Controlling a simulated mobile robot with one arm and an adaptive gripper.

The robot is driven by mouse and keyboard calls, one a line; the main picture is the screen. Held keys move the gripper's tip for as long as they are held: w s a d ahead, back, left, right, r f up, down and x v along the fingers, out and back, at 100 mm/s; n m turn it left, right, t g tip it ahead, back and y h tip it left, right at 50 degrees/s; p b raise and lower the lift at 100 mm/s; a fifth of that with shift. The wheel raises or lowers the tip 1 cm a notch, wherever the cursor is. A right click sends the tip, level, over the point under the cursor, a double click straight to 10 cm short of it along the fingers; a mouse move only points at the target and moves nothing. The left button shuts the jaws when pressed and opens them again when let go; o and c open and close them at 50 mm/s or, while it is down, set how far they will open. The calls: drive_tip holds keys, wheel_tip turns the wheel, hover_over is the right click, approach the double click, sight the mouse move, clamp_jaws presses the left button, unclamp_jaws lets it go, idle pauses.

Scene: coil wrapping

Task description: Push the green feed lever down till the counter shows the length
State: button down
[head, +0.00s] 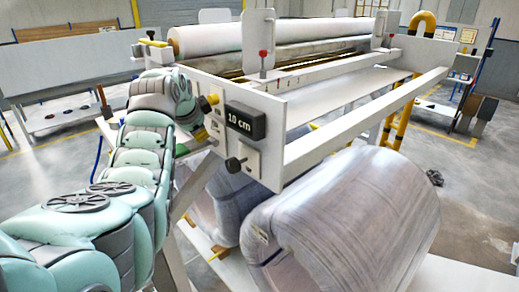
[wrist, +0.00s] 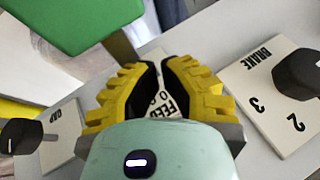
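My gripper (wrist: 162,66) has yellow ribbed fingers with dark inner pads. They stand a small way apart, and nothing shows held between them. The white FEED plate (wrist: 166,103) shows in the gap, partly covered by the fingers. A bright green flat shape (wrist: 70,18) is at the upper left of the wrist view, beyond the left finger; I cannot tell whether it is the feed lever. The dark counter (head: 240,121) reads 10 cm.
The BRAKE plate (wrist: 283,105) with a black knob is right of my fingers; another small plate (wrist: 62,138) with a black knob is left. A large wrapped coil (head: 350,225) lies below the machine. A long roll (head: 260,36) is mounted at the back.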

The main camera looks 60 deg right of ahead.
drive_tip(key=shift+r, duration=0.1)
idle(0.8)
drive_tip(key=shift+r+b, duration=0.55)
drive_tip(key=shift+r, duration=0.3)
drive_tip(key=shift+r, duration=0.15)
drive_tip(key=shift+d+r+b, duration=0.2)
drive_tip(key=shift+r+b, duration=0.25)
drive_tip(key=shift+r, duration=1.9)
